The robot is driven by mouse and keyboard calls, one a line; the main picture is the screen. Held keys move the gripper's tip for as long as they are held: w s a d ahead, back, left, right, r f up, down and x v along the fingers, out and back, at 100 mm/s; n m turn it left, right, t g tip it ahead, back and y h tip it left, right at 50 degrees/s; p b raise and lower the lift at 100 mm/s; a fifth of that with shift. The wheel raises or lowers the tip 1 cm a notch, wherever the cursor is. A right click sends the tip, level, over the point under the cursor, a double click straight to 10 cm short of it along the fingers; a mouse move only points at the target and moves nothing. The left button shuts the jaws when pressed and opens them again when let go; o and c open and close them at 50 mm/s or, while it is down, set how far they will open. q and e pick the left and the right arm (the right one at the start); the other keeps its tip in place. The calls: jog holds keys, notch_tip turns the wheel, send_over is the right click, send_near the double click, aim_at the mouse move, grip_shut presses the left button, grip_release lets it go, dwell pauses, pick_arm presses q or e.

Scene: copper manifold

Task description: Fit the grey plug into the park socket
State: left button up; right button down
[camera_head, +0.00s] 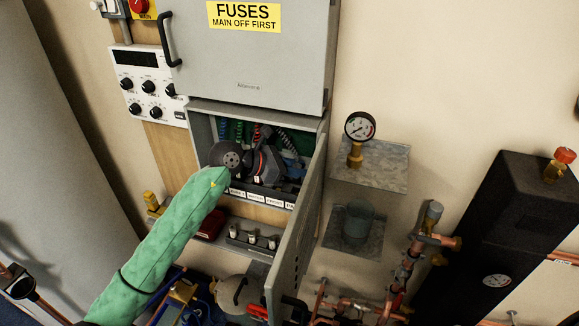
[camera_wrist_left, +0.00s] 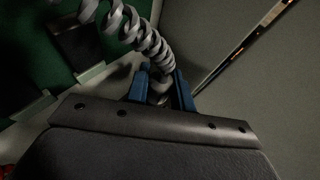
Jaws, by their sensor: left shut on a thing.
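My left arm, in a green sleeve, reaches into the open lower compartment of the grey cabinet (camera_head: 204,128). My left gripper (camera_head: 291,165) is at the right part of that compartment, beside the open door. In the left wrist view its blue fingers (camera_wrist_left: 159,92) are shut on the grey plug (camera_wrist_left: 158,88), which shows only as a small grey piece between them. A grey coiled cable (camera_wrist_left: 150,42) runs up and left from the plug. The park socket cannot be made out for sure; the labels on the strip (camera_head: 262,199) are too small to read. My right gripper is not in view.
The open cabinet door (camera_head: 298,235) stands close on the right of the gripper. Several coloured coiled cords (camera_head: 240,130) hang at the compartment's back. A gauge (camera_head: 359,127) and a dark cup (camera_head: 358,220) stand on wall shelves to the right. Copper pipes (camera_head: 405,265) are lower right.

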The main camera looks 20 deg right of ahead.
pick_arm(q)
jog(key=shift+d, duration=0.25)
jog(key=shift+f, duration=1.4)
jog(key=shift+f+b, duration=0.1)
jog(key=shift+b, duration=0.2)
jog(key=shift+f+b, duration=0.15)
jog(key=shift+b, duration=0.55)
jog(key=shift+f+b, duration=0.85)
jog(key=shift+f, duration=0.15)
dwell(0.5)
